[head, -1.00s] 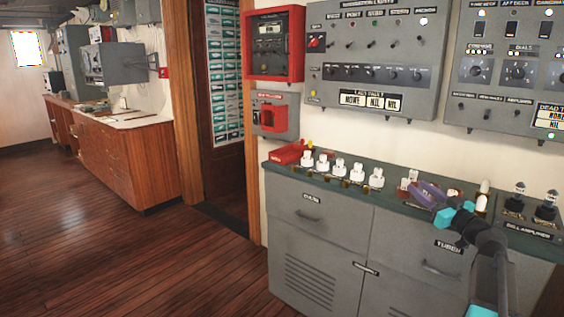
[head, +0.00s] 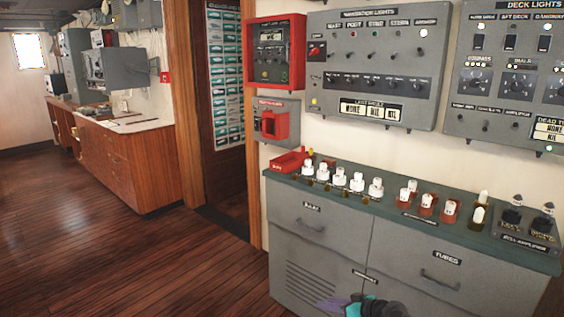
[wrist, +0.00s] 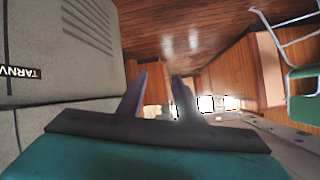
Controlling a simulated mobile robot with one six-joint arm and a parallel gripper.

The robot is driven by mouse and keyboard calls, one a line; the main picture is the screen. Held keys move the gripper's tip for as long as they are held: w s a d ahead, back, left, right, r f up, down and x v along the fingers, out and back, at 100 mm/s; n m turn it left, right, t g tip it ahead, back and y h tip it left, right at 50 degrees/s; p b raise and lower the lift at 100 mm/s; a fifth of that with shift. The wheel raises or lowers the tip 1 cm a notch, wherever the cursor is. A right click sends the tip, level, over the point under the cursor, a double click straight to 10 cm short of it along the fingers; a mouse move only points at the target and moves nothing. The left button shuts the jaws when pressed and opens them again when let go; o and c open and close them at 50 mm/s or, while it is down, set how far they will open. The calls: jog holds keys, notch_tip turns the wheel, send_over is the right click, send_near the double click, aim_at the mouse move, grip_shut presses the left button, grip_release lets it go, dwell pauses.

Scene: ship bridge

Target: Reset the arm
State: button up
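My gripper (head: 335,306) shows at the bottom of the head view, low in front of the grey cabinet (head: 320,250). Only its purple fingertip and part of the teal and dark wrist are in that view. In the wrist view my gripper (wrist: 158,92) has its two fingers apart with nothing between them, so it is open and empty. The wrist view looks along the room, with the cabinet side at left and the wooden floor (wrist: 190,40) above. The rest of my arm is out of the head view.
White bulbs (head: 340,176) in a row, red-based parts (head: 427,204) and a red tray (head: 289,161) stand on the green cabinet top (head: 400,222). Panels with switches (head: 372,62) hang above. A wooden counter (head: 125,165) stands at left. Open floor (head: 120,265) lies left of the cabinet.

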jog(key=s+a+f+g+p, duration=0.2)
jog(key=s+a+f+g, duration=0.45)
jog(key=s+f, duration=0.65)
jog(key=s+a+f+g+h+p, duration=0.1)
jog(key=s+a+f+g+h, duration=0.1)
jog(key=s+f, duration=0.6)
jog(key=s+a+f+g+h, duration=0.1)
jog(key=s+f+g+h, duration=0.15)
jog(key=s, duration=0.95)
jog(key=s+d+f+m+g+h, duration=0.2)
jog(key=s+d+m+h, duration=0.2)
jog(key=s+d, duration=0.5)
jog(key=s+m, duration=0.1)
jog(key=s, duration=0.1)
jog(key=shift+s+d+f+m+g, duration=0.2)
jog(key=shift+s+d+m+g, duration=0.15)
jog(key=shift+m+g, duration=0.05)
jog(key=shift+h, duration=0.25)
